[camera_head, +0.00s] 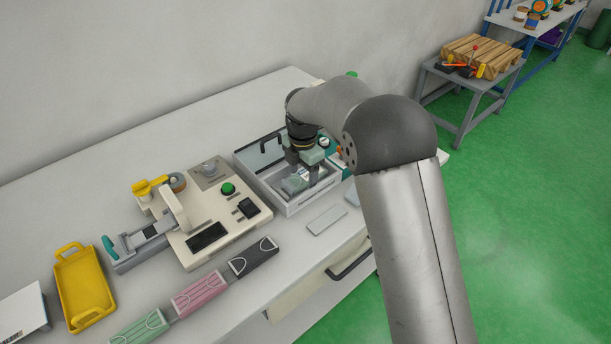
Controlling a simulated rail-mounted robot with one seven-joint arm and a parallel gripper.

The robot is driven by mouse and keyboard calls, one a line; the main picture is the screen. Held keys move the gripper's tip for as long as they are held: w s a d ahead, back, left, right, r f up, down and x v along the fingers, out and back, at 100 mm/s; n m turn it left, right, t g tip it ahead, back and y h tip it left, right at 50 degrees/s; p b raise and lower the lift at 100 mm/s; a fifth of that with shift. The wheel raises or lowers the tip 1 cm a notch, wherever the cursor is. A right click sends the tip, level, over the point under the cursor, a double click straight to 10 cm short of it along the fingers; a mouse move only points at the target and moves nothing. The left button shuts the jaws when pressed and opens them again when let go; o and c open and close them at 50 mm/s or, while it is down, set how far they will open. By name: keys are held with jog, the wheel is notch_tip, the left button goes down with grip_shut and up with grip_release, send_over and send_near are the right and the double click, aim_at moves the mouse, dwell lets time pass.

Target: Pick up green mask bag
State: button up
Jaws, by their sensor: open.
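A green mask bag (139,328) lies flat at the front left of the table, partly cut off by the bottom edge of the picture. My gripper (304,173) is far from it, pointing down over an open grey box (291,210) at the back right of the table. The gripper is open. A pale green item (294,184) lies in the box near the fingertips; I cannot tell what it is or whether the fingers touch it. My arm hides part of the area to the right of the box.
A pink mask bag (199,292) and a black one (253,257) lie in line with the green one. A yellow tray (60,287) is at the left. A machine with a green button (228,188) stands beside the box. A light flat plate (327,220) lies in front.

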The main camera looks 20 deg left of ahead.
jog(key=c, duration=0.7)
jog(key=shift+c, duration=0.2)
jog(key=shift+r, duration=0.1)
jog(key=shift+r, duration=0.6)
jog(key=s+d+r, duration=0.3)
jog(key=s+r, duration=0.3)
jog(key=r, duration=0.2)
jog(key=s+d+r+p, duration=0.1)
jog(key=s+d+r, duration=0.3)
jog(key=s+r, duration=0.2)
notch_tip(320, 180, up, 3)
jog(key=shift+d+f, duration=0.15)
jog(key=shift+f, duration=0.05)
jog(key=shift+w, duration=0.1)
